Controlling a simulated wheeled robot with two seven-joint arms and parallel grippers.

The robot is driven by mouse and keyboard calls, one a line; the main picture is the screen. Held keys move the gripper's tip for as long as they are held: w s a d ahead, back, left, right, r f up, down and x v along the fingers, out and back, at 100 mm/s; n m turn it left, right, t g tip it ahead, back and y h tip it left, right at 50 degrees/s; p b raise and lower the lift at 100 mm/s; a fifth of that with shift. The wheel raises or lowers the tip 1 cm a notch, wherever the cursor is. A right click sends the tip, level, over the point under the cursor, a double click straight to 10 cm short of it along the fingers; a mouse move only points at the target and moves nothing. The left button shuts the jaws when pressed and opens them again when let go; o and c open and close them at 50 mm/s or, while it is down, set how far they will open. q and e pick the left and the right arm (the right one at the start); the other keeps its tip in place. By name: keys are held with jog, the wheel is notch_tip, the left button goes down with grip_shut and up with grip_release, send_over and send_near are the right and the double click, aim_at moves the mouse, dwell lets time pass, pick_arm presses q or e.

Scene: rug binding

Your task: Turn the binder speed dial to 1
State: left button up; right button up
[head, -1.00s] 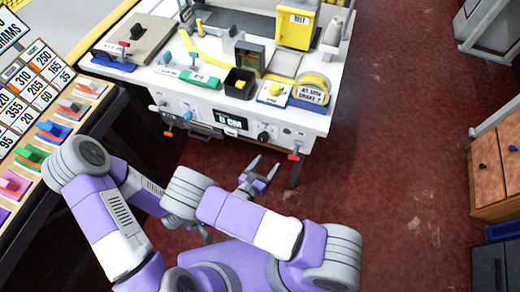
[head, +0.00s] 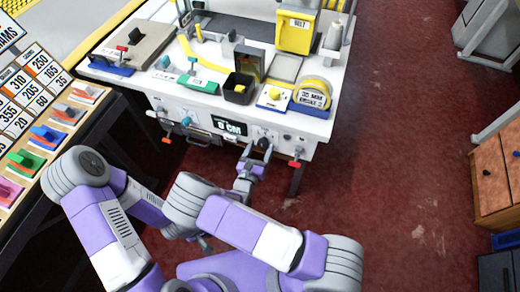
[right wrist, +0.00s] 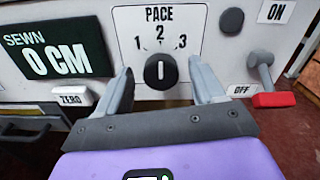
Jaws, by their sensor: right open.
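The speed dial, a round black knob (right wrist: 160,70) with a white mark, sits under the word PACE on the machine's white front panel. Its mark stands upright, in line with the 2; the 1 is to the upper left and the 3 to the upper right. In the head view the knob (head: 264,143) is on the front panel. My right gripper (right wrist: 162,82) is open, one finger on each side of the knob, with gaps to both sides. It also shows in the head view (head: 254,152). My left gripper is mostly hidden by my arms; its jaws cannot be made out.
A red-tipped OFF/ON lever (right wrist: 272,92) stands close to the right of the dial. A white ZERO button (right wrist: 76,97) and the SEWN display (right wrist: 55,55), reading 0 CM, are to the left. A wooden cabinet (head: 500,175) stands at the far right; open floor lies between.

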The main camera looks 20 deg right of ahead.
jog(key=shift+c, duration=0.3)
jog(key=c, duration=1)
jog(key=n+p, duration=0.3)
jog(key=n, duration=0.1)
jog(key=shift+a, duration=0.1)
jog(key=shift+n+p, duration=0.65)
jog(key=shift+n, duration=0.55)
jog(key=shift+f+n+p, duration=0.15)
jog(key=shift+n+p, duration=0.3)
jog(key=shift+n, duration=0.85)
